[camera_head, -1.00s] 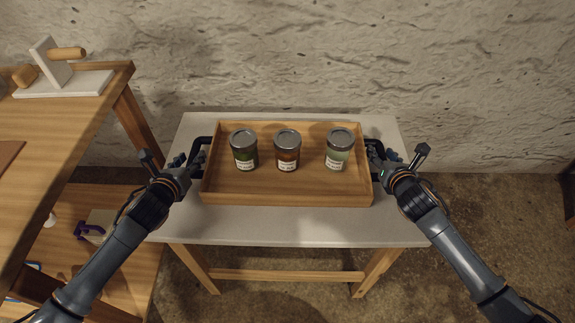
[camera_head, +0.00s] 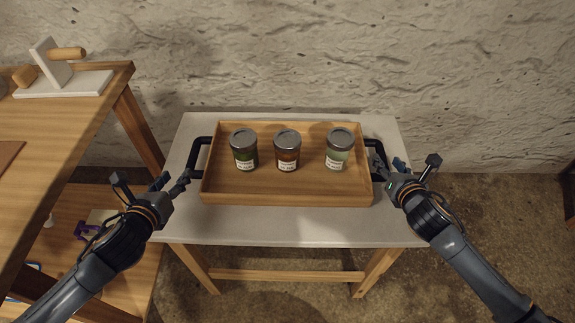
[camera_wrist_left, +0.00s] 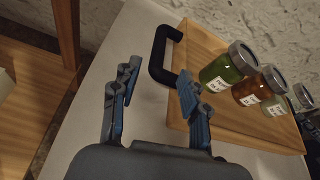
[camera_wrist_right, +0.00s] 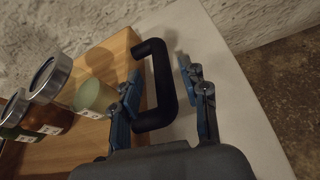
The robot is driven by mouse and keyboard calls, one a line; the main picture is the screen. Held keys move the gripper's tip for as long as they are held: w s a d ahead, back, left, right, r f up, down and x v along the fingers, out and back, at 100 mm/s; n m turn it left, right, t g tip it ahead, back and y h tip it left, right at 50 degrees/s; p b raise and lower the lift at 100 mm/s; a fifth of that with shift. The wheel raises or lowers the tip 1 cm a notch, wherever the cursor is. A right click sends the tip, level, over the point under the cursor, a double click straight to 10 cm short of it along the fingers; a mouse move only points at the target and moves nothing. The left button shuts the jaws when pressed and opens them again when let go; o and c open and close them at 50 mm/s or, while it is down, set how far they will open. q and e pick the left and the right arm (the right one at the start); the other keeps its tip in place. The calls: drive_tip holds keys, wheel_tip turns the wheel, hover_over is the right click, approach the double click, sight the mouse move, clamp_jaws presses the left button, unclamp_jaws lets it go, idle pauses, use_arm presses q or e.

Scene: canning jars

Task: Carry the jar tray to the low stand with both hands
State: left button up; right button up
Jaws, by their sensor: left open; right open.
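The wooden jar tray (camera_head: 287,197) rests on a small white-topped stand (camera_head: 290,228). It holds three lidded jars: a dark green one (camera_head: 244,150), an orange-brown one (camera_head: 287,151) and a pale green one (camera_head: 338,150). A black handle sticks out at the tray's left side (camera_head: 198,158), another at its right (camera_head: 379,146). My left gripper (camera_wrist_left: 155,90) is open and apart from the left handle, back toward the stand's left edge. My right gripper (camera_wrist_right: 160,88) is open, with its fingers on either side of the right handle; contact cannot be told.
A taller wooden table (camera_head: 70,130) with a lower shelf stands at left, holding a white board with wooden-handled pieces (camera_head: 62,82). A rough stone wall (camera_head: 290,50) runs behind. Open floor (camera_head: 500,230) lies at right.

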drive_tip(key=v, duration=0.6)
drive_tip(key=shift+s+r, duration=0.15)
drive_tip(key=shift+s, duration=0.2)
use_arm(q)
drive_tip(key=p+v, duration=0.4)
drive_tip(key=v, duration=0.4)
use_arm(e)
drive_tip(key=shift+r, duration=1.95)
use_arm(q)
wheel_tip(320, 180, up, 4)
drive_tip(key=p, duration=0.3)
drive_tip(key=shift+f+p, duration=0.1)
drive_tip(key=shift+p, duration=0.2)
use_arm(e)
drive_tip(key=v, duration=0.8)
